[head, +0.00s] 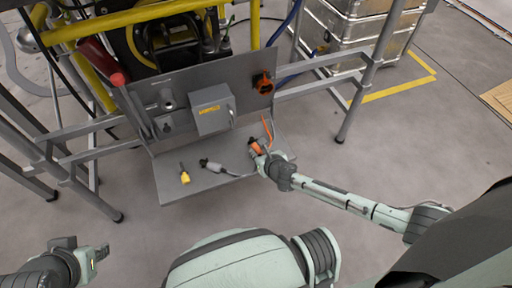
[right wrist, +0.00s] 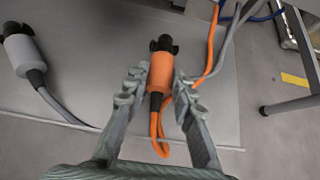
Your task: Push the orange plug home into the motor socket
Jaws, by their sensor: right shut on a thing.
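The orange plug (right wrist: 160,73) has a black front end and an orange cable. In the right wrist view it points away from me, between the fingers of my right gripper (right wrist: 160,88), which is shut on it. In the head view the plug (head: 255,148) and right gripper (head: 264,157) are over the right part of the grey shelf, below the upright panel. An orange and dark fitting (head: 263,82) sits on the panel's right side; I cannot tell whether it is the motor socket. The plug is apart from it. My left gripper (head: 101,252) is at the lower left, away from the shelf; its opening is unclear.
A grey plug (head: 212,165) and a yellow plug (head: 185,176) lie on the shelf (head: 172,160). A grey box (head: 212,108) projects from the panel (head: 175,85). Metal frame legs stand on both sides. Metal cases (head: 345,35) stand behind right.

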